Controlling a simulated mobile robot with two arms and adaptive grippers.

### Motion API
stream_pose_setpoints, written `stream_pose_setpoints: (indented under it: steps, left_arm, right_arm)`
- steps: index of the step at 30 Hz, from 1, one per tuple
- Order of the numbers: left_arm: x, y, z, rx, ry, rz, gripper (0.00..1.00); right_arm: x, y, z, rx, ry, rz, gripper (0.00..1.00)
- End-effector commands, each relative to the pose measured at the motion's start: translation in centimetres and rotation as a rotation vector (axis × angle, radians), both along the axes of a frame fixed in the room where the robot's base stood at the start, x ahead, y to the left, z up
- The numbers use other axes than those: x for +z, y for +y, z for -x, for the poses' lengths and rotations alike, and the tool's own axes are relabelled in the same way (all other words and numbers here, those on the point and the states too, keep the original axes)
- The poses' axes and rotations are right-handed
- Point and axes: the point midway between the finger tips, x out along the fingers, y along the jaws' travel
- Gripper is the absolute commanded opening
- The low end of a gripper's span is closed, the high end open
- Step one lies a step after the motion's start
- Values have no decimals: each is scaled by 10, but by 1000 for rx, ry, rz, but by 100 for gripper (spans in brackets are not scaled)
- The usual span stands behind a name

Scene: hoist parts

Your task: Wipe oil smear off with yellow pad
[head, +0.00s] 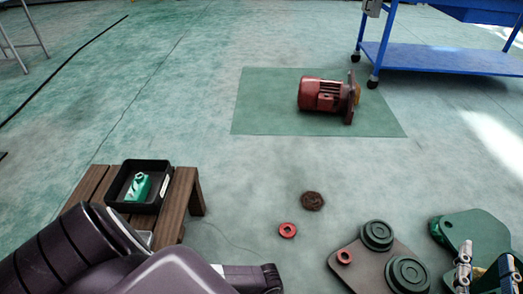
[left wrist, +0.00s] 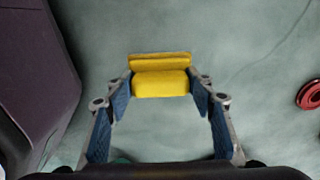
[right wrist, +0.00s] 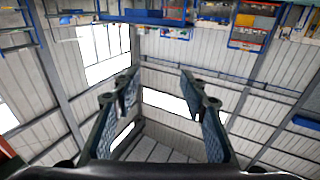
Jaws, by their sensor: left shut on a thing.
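My left gripper (left wrist: 160,88) is shut on the yellow pad (left wrist: 160,82) in the left wrist view; the pad sits between the fingertips, above the greenish floor. In the head view my left arm fills the lower left, and I cannot see the pad there. A dark brown round patch (head: 312,201) lies on the floor right of centre; I cannot tell whether it is the oil smear or a rough disc. My right gripper (head: 483,272) is at the lower right; the right wrist view shows its fingers (right wrist: 160,88) apart, with nothing between them.
A red ring (head: 287,230) lies near the brown patch. A grey-brown plate (head: 345,262) with dark green discs and a green part (head: 485,228) lie at lower right. A wooden stand (head: 183,195) bears a black tray (head: 120,204). A red motor (head: 322,94) rests on a green mat (head: 262,115).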

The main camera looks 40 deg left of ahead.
Motion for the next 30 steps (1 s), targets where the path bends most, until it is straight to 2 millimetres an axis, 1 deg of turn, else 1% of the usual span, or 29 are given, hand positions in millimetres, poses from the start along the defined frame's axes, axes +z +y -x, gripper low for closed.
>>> stream_pose_setpoints:
  steps: [14,30]
  left_arm:
    - [8,0,1,1,0,0,27]
    - [17,1,2,3,0,0,27]
  right_arm:
    - [-42,-7,4,-13,188,49,40]
    - [-88,-17,19,-25,400,100,40]
